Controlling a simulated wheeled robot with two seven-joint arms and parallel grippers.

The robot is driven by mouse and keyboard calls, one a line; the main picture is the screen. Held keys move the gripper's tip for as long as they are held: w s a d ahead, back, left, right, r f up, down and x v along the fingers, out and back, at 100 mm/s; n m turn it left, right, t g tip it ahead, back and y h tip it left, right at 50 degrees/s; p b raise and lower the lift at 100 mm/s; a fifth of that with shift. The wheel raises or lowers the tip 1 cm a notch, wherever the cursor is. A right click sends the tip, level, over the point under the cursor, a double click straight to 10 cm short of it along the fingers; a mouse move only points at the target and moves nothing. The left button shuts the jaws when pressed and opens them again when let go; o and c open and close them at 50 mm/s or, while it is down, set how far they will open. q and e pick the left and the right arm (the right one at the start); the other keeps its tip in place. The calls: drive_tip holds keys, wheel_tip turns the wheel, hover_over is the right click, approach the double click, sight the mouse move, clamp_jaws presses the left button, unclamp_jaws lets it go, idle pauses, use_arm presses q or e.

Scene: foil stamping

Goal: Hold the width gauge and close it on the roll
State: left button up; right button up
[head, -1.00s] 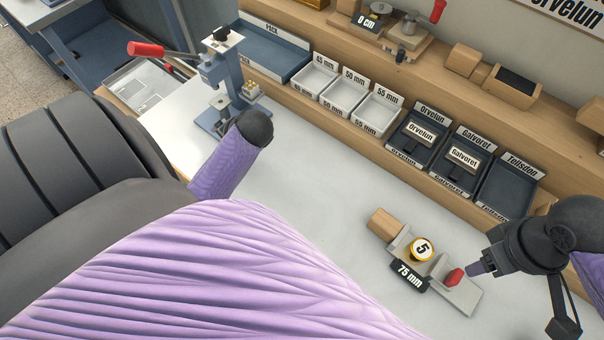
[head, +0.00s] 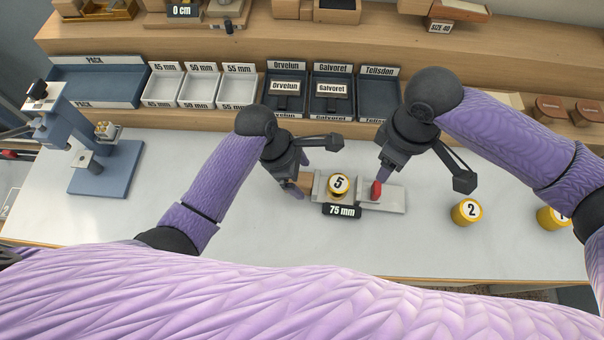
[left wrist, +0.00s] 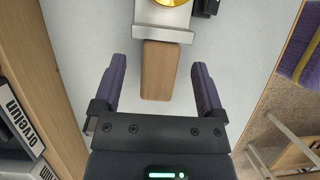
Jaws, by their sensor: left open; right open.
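The width gauge (head: 397,199) lies on the white bench, a grey bar with a wooden handle at its left end, a red knob (head: 376,189) and a black 75 mm display (head: 342,211). The yellow roll marked 5 (head: 339,184) sits between its jaws; I cannot tell whether both jaws touch it. My left gripper (head: 291,180) is open at the handle. In the left wrist view the wooden handle (left wrist: 159,72) lies between the spread fingers (left wrist: 158,88), with gaps on both sides. My right gripper (head: 381,172) is open, just above the red knob.
Yellow rolls marked 2 (head: 466,212) and 1 (head: 553,217) stand to the right. A blue press (head: 103,170) stands at the left. Labelled bins (head: 237,92) and dark trays (head: 378,103) line the back shelf. The bench front is clear.

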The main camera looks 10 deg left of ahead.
use_arm(q)
drive_tip(key=x, duration=0.3)
drive_tip(key=shift+f, duration=0.2)
